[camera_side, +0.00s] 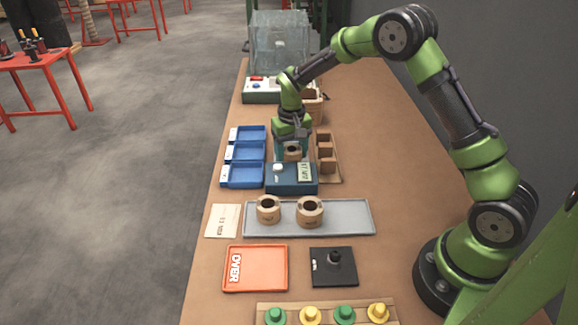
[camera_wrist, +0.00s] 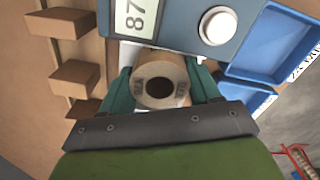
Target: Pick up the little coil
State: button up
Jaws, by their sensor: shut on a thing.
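A tan coil (camera_wrist: 160,82) with a dark centre hole sits between the two teal fingers of my gripper (camera_wrist: 163,88) in the wrist view. In the side view my gripper (camera_side: 291,148) points down with this coil (camera_side: 293,154) between its fingers, just behind the dark blue scale (camera_side: 290,187). My gripper is shut on it. Whether the coil touches the scale or another surface is hard to tell. Two more coils stand on the grey tray: a smaller one (camera_side: 268,215) at left and a larger one (camera_side: 310,218) beside it.
Three blue trays (camera_side: 243,152) lie left of the scale. A wooden rack (camera_side: 326,153) stands at right. The grey tray (camera_side: 350,217) is in front, then an orange tray (camera_side: 257,268), a black plate with a post (camera_side: 334,268) and a board of green and yellow pieces (camera_side: 325,312).

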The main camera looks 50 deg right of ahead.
jog(key=shift+r, duration=0.7)
notch_tip(320, 180, up, 2)
jog(key=shift+s+r, duration=0.1)
jog(key=shift+r, duration=0.1)
jog(key=s, duration=0.9)
jog(key=s+a+r, duration=0.1)
jog(key=s, duration=0.4)
jog(key=shift+s+a, duration=0.1)
jog(key=shift+s, duration=0.1)
jog(key=s+a+r, duration=0.2)
jog(key=s+r, duration=0.1)
jog(key=s, duration=0.5)
jog(key=shift+m, duration=0.5)
jog(key=f, duration=0.2)
jog(key=s+f, duration=0.1)
jog(key=f, duration=0.1)
jog(key=shift+f, duration=2.15)
